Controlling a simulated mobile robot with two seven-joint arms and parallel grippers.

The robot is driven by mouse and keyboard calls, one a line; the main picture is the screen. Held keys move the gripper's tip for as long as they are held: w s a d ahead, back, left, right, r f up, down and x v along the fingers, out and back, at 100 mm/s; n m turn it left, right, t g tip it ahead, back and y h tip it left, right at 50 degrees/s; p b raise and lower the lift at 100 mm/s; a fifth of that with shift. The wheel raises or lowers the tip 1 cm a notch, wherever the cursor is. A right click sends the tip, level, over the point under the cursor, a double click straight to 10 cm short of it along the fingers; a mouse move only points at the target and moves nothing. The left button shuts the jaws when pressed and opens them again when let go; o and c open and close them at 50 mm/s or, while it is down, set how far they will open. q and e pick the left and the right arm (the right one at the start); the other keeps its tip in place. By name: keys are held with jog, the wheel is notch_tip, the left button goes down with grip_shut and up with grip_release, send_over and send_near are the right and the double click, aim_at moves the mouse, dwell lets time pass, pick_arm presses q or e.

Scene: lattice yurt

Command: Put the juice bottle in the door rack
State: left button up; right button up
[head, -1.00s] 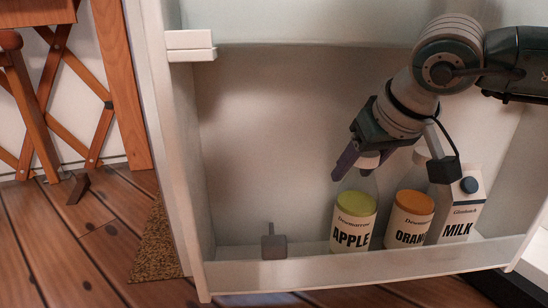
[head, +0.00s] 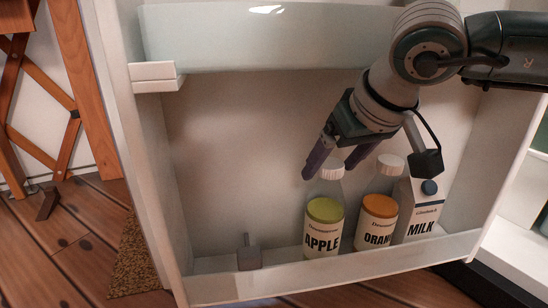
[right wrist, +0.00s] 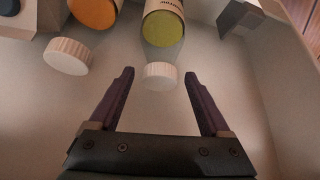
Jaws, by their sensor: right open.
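The apple juice bottle (head: 322,241) stands upright in the white door rack (head: 225,289), with a white cap and a yellow-green top to its label. An orange juice bottle (head: 376,235) with a white cap stands to its right in the same rack. My right gripper (head: 330,168) is open at the apple bottle's cap. In the right wrist view, the apple bottle's cap (right wrist: 160,75) lies in line with the gap between the open fingers (right wrist: 159,76), with space on both sides. My left gripper is not in view.
A milk carton (head: 419,210) stands right of the orange bottle. A small grey item (head: 249,256) stands at the rack's left, with free room between it and the apple bottle. An upper shelf (head: 270,40) lies above. The rack's front lip runs across the bottles' bases.

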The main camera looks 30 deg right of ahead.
pick_arm(q)
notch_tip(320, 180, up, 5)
jog(key=p, duration=0.3)
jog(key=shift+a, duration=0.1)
pick_arm(e)
jog(key=s+a, duration=0.1)
jog(key=s, duration=1.1)
jog(key=shift+s+a+r, duration=0.15)
jog(key=shift+s+r, duration=0.05)
jog(key=shift+r, duration=0.1)
